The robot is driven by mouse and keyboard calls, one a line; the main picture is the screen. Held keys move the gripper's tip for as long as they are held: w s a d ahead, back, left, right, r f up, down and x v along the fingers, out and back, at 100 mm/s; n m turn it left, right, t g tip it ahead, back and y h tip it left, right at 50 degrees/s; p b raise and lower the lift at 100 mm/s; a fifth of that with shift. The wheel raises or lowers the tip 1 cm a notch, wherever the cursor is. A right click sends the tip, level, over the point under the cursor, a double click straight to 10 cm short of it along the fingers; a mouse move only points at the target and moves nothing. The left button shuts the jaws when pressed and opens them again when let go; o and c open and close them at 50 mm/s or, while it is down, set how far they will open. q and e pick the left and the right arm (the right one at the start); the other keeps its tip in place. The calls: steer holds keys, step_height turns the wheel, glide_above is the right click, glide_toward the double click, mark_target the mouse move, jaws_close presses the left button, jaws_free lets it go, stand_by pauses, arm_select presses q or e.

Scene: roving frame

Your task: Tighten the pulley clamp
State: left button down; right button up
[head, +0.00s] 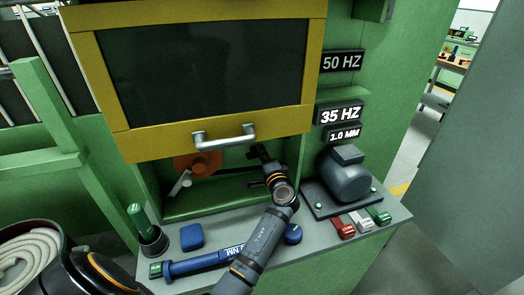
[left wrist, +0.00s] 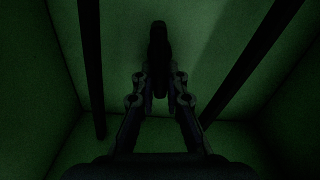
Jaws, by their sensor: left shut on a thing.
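The green machine's guard (head: 105,90), yellow-framed with a dark window, stands raised over an open bay. In the bay an orange pulley (head: 207,160) shows below the guard, with a pale lever (head: 181,184) beside it and a dark belt (head: 235,171) running right. My left gripper (head: 264,164) reaches into the bay, right of the pulley. In the left wrist view the gripper (left wrist: 159,92) is shut on a slim dark handle (left wrist: 158,45), with a dark belt run (left wrist: 91,65) on each side. I cannot tell for sure whether the handle belongs to the clamp. My right gripper is out of view.
A grey motor (head: 345,178) and red, white and green tags (head: 361,220) sit at the right. Plates (head: 342,61) read 50 HZ, 35 HZ and 1.0 MM.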

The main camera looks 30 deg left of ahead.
arm_select(q)
steer(key=shift+f+m, duration=0.3)
steer(key=shift+m, duration=0.3)
steer(key=c, duration=1.4)
jaws_free()
steer(key=shift+c, duration=0.2)
steer(key=shift+o, duration=0.3)
steer(key=shift+a, duration=0.1)
steer(key=shift+r, duration=0.1)
